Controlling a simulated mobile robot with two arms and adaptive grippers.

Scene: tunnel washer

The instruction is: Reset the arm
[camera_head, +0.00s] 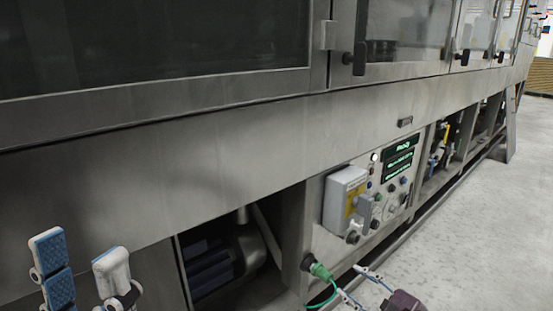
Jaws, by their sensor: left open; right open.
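My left gripper (79,249) is at the bottom left, in front of the machine's lower panel. Its two pale fingers with blue pads stand apart with nothing between them. My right gripper (348,281) is at the bottom middle, low in front of the control panel (362,237). Its thin fingers are spread and look empty. A green plug (319,271) with a green cable is just left of its fingertips; whether they touch is unclear. Most of both arms is out of view.
The long grey washer (260,145) fills the left and middle, with windowed doors and black handles (360,58) above. The control panel carries a grey switch box (345,201) and a green-lit screen (400,160). The pale floor (480,230) at right is clear.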

